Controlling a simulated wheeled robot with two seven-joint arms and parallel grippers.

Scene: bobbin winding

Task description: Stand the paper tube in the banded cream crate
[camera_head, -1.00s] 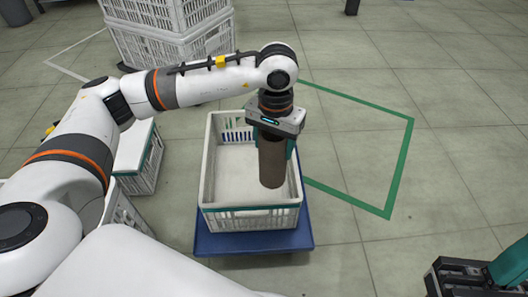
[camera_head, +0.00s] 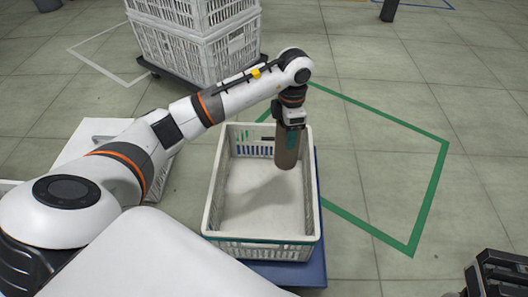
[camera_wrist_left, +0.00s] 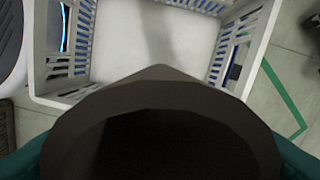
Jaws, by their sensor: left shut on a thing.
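The paper tube (camera_head: 286,158) is a plain brown cylinder, held roughly upright in the head view. My left gripper (camera_head: 290,139) is shut on its upper part. The tube is over the far right part of the cream crate (camera_head: 212,194), which has a teal band along its front. Whether the tube's lower end touches the crate floor is hard to tell. In the left wrist view the tube's open dark end (camera_wrist_left: 175,100) fills the lower middle, with the crate wall (camera_wrist_left: 45,45) beyond it. My right gripper (camera_head: 496,273) shows only partly at the lower right; its fingers are hidden.
The crate stands on a blue base (camera_head: 318,240) and its visible floor is empty. Stacked white crates (camera_head: 200,45) stand behind on a dark dolly. A lidded white crate (camera_head: 90,140) is at the left, behind my arm. Green floor tape (camera_head: 430,205) outlines clear floor at the right.

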